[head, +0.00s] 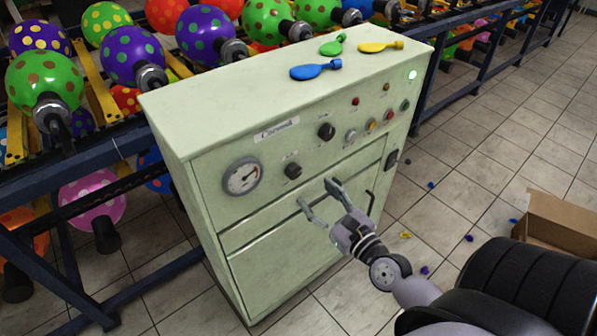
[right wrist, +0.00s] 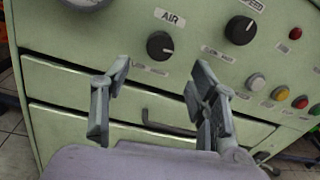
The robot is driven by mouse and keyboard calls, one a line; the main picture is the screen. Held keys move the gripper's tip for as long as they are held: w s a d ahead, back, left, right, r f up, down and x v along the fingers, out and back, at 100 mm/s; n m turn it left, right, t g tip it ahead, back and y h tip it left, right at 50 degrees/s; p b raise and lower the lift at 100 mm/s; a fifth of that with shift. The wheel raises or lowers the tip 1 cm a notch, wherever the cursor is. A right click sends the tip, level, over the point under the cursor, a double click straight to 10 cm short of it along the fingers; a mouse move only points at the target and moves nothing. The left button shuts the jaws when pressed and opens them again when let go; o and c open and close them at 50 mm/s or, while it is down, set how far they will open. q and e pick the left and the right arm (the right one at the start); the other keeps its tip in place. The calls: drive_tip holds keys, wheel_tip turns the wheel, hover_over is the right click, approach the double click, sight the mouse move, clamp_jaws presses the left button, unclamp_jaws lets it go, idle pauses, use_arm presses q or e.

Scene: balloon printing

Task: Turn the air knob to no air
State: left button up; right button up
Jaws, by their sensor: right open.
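The air knob (head: 293,171) is a small black dial on the front of the pale green machine (head: 196,129), right of the pressure gauge (head: 242,176). In the right wrist view the air knob (right wrist: 160,45) sits under a label reading AIR, with smaller labels below it and to its lower right.
A larger speed knob (head: 326,131) is up and right of the air knob, with coloured buttons (head: 371,125) farther right. Deflated balloons (head: 316,70) lie on top. A balloon rack (head: 110,120) stands behind and left. A cardboard box (head: 560,222) is on the floor right.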

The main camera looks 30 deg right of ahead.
sight(296, 174)
drive_tip(key=w+p, duration=0.1)
drive_tip(key=w, duration=0.7)
drive_tip(key=shift+w+a+f, duration=0.1)
drive_tip(key=shift+w, duration=0.1)
drive_tip(key=c, duration=1.2)
drive_tip(key=shift+o, duration=0.2)
